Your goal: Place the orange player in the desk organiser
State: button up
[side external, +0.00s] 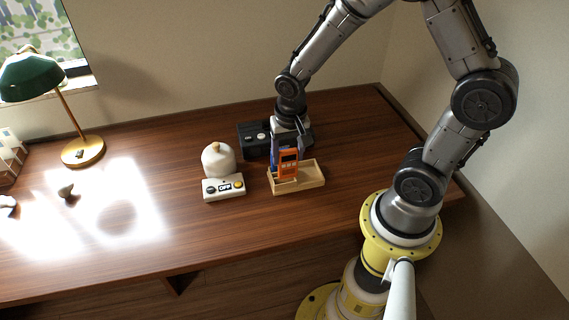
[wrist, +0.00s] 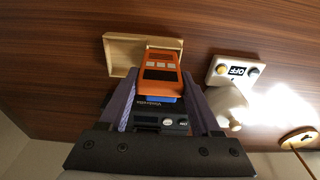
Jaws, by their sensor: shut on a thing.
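The orange player (side external: 288,163) is upright between the fingers of my gripper (side external: 285,152), at the wooden desk organiser (side external: 311,181). In the wrist view the orange player (wrist: 161,72) sits between the two purple-grey fingers of my gripper (wrist: 155,98), which are shut on it. The far end of the player overlaps the open tray of the organiser (wrist: 122,55) in that view. In the side view its lower end is at or over the left part of the organiser; whether it touches the floor of the tray I cannot tell.
A black device (side external: 254,139) with knobs stands behind the organiser. A white box marked OFF (side external: 223,188) and a cream rounded jar (side external: 218,159) stand to the left. A green lamp (side external: 82,150) is farther left. The desk front is clear.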

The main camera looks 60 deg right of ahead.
aim_at(284, 165)
jog(key=shift+w+d+f, duration=0.1)
jog(key=shift+w+f, duration=0.3)
jog(key=shift+f, duration=0.05)
jog(key=shift+w+f, duration=0.2)
jog(key=shift+f, duration=1.5)
jog(key=shift+f, duration=0.1)
jog(key=o, duration=1.4)
jog(key=r, duration=0.8)
jog(key=s+a+r, duration=0.1)
jog(key=r, duration=0.2)
jog(key=shift+r, duration=0.4)
jog(key=s+a+r+n+t, duration=0.1)
jog(key=s+r+n+t, duration=0.1)
jog(key=s+r+n, duration=0.2)
jog(key=s+a+r+n+t+y, duration=0.1)
jog(key=s+a+r+n+t, duration=0.1)
jog(key=s+r+n, duration=0.3)
jog(key=s+r, duration=0.3)
jog(key=s, duration=0.2)
jog(key=shift+a+r+t, duration=0.2)
jog(key=shift+r+t, duration=0.1)
jog(key=shift+r, duration=0.1)
